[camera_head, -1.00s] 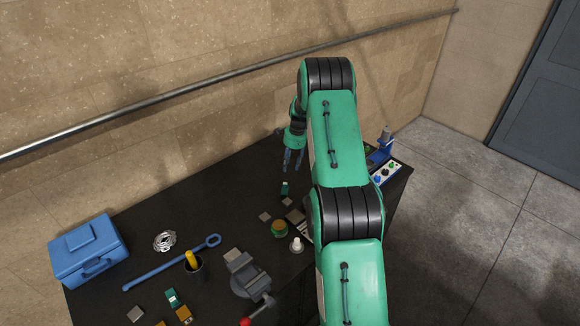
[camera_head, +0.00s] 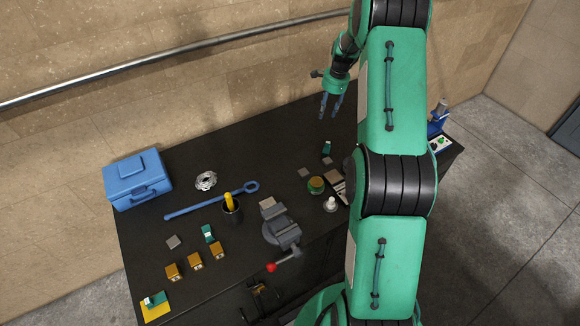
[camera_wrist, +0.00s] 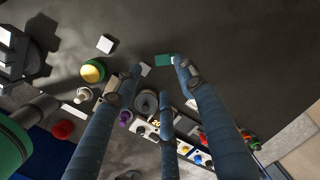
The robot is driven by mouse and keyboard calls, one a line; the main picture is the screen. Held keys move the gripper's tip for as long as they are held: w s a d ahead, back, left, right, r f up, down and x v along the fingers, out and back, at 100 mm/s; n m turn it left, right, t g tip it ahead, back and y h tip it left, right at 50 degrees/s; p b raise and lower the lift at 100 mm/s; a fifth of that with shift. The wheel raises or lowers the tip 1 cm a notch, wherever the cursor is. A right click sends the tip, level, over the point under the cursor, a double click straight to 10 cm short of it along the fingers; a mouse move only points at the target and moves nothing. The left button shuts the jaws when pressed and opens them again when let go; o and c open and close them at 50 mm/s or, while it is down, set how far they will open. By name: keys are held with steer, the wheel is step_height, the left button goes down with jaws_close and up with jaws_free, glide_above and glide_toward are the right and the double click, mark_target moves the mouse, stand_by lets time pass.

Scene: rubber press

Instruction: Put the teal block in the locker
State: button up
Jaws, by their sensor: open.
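A teal block (camera_head: 327,147) with a white mark lies on the black bench top toward the back right. In the wrist view a teal block (camera_wrist: 163,60) lies beyond the fingertips, partly behind one finger. Two more teal blocks show in the head view, one near the middle left (camera_head: 207,233) and one at the front left (camera_head: 154,300). My gripper (camera_head: 330,112) is open and empty, pointing down above the back right teal block, apart from it. Its fingers (camera_wrist: 160,78) are spread in the wrist view. I cannot identify a locker with certainty; a dark panel (camera_head: 570,128) shows at the right edge.
A blue box (camera_head: 137,180), a blue wrench (camera_head: 205,205), a cup with a yellow handle (camera_head: 232,213) and a grey vise (camera_head: 279,228) stand on the bench. The back wall carries a rail (camera_head: 170,64).

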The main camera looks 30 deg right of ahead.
steer(key=s+a+r+n+t, duration=0.1)
steer(key=s+a+r+n, duration=0.3)
steer(key=a+r, duration=0.55)
steer(key=s+a+r+n+h, duration=0.1)
steer(key=s+a+r+n, duration=0.3)
steer(key=a+r, duration=0.55)
steer(key=s+a+r+n+t, duration=0.1)
steer(key=s+a+r+n, duration=0.1)
steer(key=s+a+r, duration=0.6)
steer(key=s+a+r+n+t, duration=0.1)
steer(key=s+a+r+n, duration=0.45)
steer(key=s+a, duration=0.55)
steer(key=s+a+n, duration=0.2)
steer(key=s+a, duration=0.1)
steer(key=s, duration=0.4)
steer(key=s+a+f+n+t, duration=0.1)
steer(key=s+a+n, duration=0.2)
steer(key=s, duration=0.5)
steer(key=shift+s, duration=0.3)
steer(key=shift+f, duration=0.25)
step_height(320, 180, down, 17)
steer(key=b, duration=1.7)
steer(key=shift+f+b, duration=0.1)
steer(key=shift+b, duration=0.2)
step_height(320, 180, down, 12)
steer(key=b, duration=1.1)
steer(key=shift+b, duration=0.4)
